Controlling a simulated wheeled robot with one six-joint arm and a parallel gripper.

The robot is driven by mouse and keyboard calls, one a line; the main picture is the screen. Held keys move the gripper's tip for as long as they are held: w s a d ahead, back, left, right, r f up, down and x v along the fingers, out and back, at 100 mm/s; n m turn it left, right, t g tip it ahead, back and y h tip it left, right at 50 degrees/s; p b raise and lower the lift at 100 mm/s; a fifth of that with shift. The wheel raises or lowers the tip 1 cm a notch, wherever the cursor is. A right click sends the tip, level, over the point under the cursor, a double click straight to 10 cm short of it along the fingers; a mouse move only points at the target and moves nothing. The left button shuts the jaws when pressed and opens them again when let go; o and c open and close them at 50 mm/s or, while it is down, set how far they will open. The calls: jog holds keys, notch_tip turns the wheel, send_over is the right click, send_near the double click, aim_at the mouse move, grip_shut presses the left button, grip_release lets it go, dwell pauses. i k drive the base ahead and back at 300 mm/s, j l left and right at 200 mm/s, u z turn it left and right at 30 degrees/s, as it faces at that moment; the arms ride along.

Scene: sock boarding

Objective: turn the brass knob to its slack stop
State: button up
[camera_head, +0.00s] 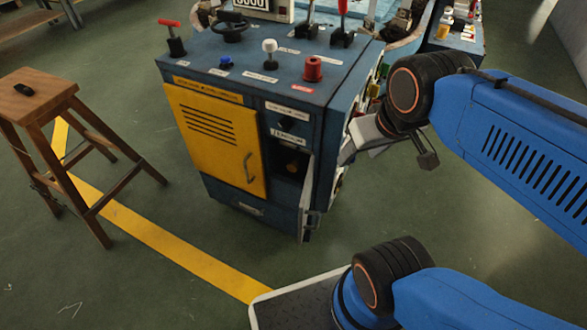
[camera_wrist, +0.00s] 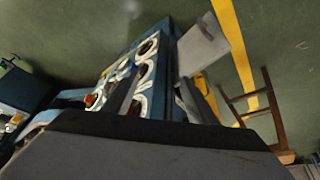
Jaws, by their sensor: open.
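A small brass-coloured knob (camera_head: 293,167) shows dimly inside the dark open compartment on the front of the blue cabinet (camera_head: 226,203), right of the yellow door. Its setting is too small to read. The compartment's narrow grey door (camera_head: 307,196) stands open; a pale panel, apparently this door, also shows in the wrist view (camera_wrist: 203,45). My gripper (camera_head: 388,148) is open and empty, right of the cabinet's side and apart from the knob. Part of it is hidden behind my wrist. The knob cannot be made out in the wrist view.
The yellow louvred door (camera_head: 215,135) is shut. Levers, a red knob (camera_head: 313,68) and a white-topped lever (camera_head: 270,52) stand on the cabinet top. Round gauges (camera_wrist: 148,48) line its side. A wooden stool (camera_head: 37,88) stands left. Floor in front is clear.

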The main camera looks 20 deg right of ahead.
aim_at(292, 166)
jog(key=k+j+z, duration=0.2)
jog(key=j, duration=0.2)
jog(key=j+z, duration=0.15)
jog(key=j, duration=0.25)
jog(key=k+j+z, duration=0.2)
jog(key=j, duration=0.2)
jog(key=j+z, duration=0.2)
jog(key=j, duration=0.15)
jog(key=k, duration=0.05)
